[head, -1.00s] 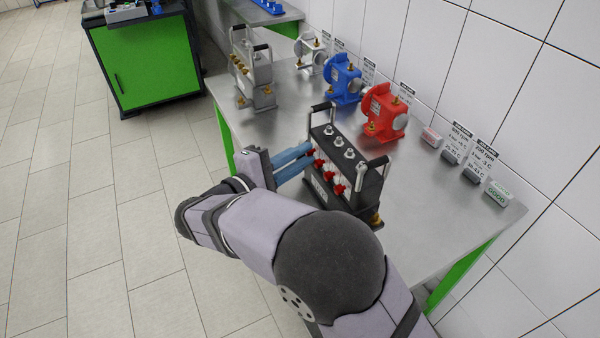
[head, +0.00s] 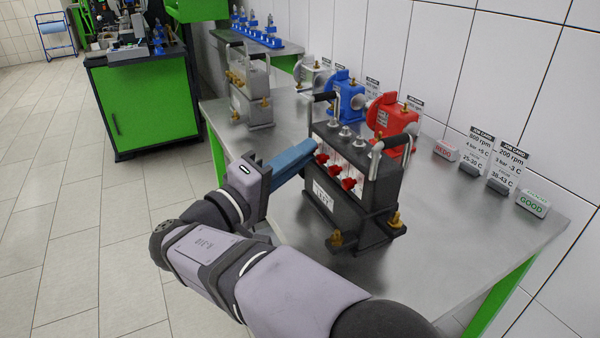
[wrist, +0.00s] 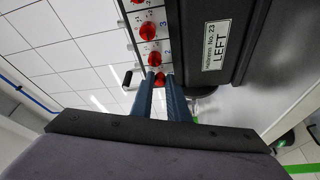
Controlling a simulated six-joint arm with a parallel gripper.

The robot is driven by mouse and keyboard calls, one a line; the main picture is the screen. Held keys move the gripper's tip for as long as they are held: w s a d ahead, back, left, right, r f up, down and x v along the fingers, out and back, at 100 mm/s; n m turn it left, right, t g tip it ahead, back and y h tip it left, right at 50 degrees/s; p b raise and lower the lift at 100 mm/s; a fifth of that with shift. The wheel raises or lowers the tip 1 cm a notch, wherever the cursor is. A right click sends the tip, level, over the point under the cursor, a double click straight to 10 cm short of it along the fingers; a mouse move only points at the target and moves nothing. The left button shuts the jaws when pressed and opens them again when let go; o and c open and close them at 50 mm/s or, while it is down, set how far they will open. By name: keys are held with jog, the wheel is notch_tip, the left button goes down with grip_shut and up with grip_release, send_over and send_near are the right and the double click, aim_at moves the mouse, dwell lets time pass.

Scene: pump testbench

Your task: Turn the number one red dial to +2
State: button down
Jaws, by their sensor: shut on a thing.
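The black manifold block (head: 345,205) stands upright on the metal bench, with a row of red dials on its white scale face. My gripper (wrist: 159,82) is shut on the red dial (wrist: 160,79) at the end of the row, taken as number one. The blue fingers partly cover this dial and its scale, so its setting cannot be read. The neighbouring red dial (wrist: 154,58) and others show beyond it in the wrist view. In the head view my gripper (head: 312,150) reaches the block's left end from the left.
A red pump (head: 390,118) and a blue pump (head: 345,95) stand behind. A grey manifold (head: 250,92) stands at the back left. Job cards (head: 507,172) line the wall. The bench's right front is clear.

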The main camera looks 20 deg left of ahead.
jog(key=shift+m+b, duration=0.3)
jog(key=shift+b, duration=0.05)
jog(key=c, duration=1.7)
grip_release()
jog(key=shift+s+a, duration=0.1)
jog(key=shift+v, duration=3.55)
